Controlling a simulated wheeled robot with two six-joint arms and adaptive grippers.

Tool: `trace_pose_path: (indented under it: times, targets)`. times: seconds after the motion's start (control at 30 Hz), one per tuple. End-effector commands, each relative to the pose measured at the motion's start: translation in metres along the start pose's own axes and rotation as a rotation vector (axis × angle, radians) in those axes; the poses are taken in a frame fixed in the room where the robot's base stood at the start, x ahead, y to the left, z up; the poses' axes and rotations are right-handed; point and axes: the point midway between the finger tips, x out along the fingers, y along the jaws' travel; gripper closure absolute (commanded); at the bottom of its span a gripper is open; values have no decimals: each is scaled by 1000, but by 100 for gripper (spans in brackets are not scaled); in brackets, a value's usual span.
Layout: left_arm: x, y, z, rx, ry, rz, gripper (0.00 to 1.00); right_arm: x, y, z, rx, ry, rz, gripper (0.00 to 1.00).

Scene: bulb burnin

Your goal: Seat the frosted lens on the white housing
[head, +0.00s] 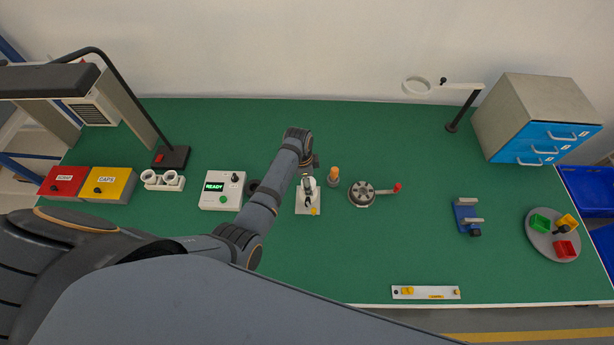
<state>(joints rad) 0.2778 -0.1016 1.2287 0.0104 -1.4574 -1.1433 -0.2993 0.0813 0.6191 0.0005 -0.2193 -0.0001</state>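A small white piece (308,182), possibly the white housing, stands upright on a white plate fixture (302,209) with a dark clamp in mid-table. My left arm reaches in from the left, and its gripper (313,161) is just above and behind this piece. The gripper's fingers are mostly hidden by the wrist, so their opening and any hold do not show. I cannot clearly pick out the frosted lens; two round white cups (162,180) stand in a holder at the left, their contents too small to tell. My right gripper is not in view.
A small orange-topped item (333,177) and a round dark device with a red-knobbed crank (363,193) stand right of the fixture. A READY box (222,190) is to its left. A blue stand (467,216) and a tray of bins (541,240) are farther right.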

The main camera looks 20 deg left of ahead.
Motion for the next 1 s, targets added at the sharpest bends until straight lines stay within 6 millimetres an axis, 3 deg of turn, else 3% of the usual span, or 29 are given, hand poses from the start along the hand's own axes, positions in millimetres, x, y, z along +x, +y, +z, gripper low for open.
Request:
trace_pose_path:
  times: [0.5, 0.67, 1.0]
  targets:
    - [-105, -1, 0, 0, 2, -4, 26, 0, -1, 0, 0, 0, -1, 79]
    - [-116, 0, 0, 0, 0, 0, 26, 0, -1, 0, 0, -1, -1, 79]
    - [-117, 0, 0, 0, 0, 0, 26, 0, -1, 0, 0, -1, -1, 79]
